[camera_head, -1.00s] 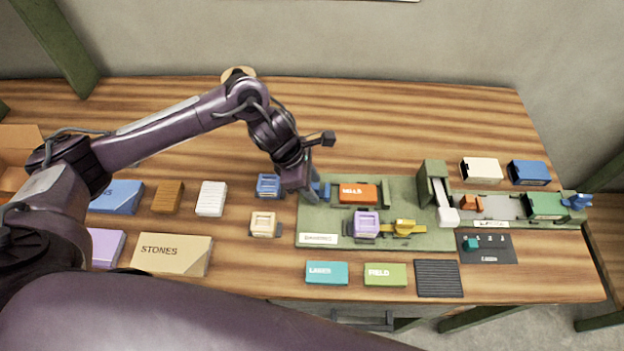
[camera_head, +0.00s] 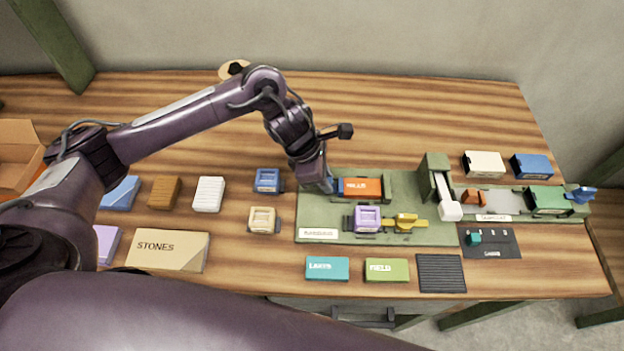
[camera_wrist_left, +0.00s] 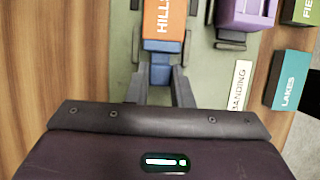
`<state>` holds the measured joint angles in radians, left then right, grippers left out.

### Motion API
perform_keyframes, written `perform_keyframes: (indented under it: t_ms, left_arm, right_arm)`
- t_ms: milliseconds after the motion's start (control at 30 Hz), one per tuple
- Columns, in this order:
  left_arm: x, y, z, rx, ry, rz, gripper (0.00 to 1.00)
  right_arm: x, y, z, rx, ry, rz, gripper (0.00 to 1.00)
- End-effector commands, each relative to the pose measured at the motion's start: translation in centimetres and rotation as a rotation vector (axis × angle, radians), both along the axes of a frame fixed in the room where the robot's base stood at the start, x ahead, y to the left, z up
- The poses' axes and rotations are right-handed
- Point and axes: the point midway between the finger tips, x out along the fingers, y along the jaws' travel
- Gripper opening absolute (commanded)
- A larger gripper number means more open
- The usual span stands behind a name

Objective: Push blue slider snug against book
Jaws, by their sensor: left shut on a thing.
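The orange book marked HILLS (camera_head: 361,188) lies on the green board (camera_head: 318,218) in the head view. It also shows at the top of the left wrist view (camera_wrist_left: 172,25). The blue slider (camera_wrist_left: 158,72) is at the book's near end in the wrist view, with no clear gap between them. My left gripper (camera_wrist_left: 158,88) is shut on the blue slider, one finger on each side. In the head view the left gripper (camera_head: 325,187) is just left of the book and hides most of the slider. My right gripper is not in view.
A lilac block (camera_head: 367,219) and a yellow piece (camera_head: 406,223) sit on the board below the book. A blue block (camera_head: 267,180) and a cream block (camera_head: 262,219) stand left of the board.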

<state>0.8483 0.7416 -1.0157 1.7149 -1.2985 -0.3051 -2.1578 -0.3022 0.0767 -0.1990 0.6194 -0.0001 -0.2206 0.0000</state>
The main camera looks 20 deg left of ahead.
Motion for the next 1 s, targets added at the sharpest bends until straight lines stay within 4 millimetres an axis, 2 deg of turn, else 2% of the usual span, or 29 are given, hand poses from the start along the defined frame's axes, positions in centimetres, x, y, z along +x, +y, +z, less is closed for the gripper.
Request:
perform_keyframes:
  t_ms: [67, 333, 367, 500, 833, 1000]
  left_arm:
    - [0.3, -0.8, 0.0, -0.004, -0.004, -0.002, 0.0]
    - [0.3, -1.0, 0.2, -0.006, -0.004, 0.0, 0.0]
    - [0.3, -1.0, 0.2, -0.006, -0.004, 0.0, 0.23]
    - [0.3, -0.9, 0.2, -0.005, -0.003, -0.001, 0.41]
    - [0.2, -0.7, 0.3, -0.001, -0.003, 0.0, 0.42]
    - [0.1, 0.1, 2.3, -0.002, -0.008, 0.0, 0.42]
  right_arm:
    - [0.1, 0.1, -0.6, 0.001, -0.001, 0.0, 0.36]
    - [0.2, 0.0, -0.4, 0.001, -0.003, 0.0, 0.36]
    - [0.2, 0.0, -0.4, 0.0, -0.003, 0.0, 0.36]
    - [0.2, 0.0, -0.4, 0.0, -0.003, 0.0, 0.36]
    - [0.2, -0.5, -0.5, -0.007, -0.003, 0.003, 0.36]
    - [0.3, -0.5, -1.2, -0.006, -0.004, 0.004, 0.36]
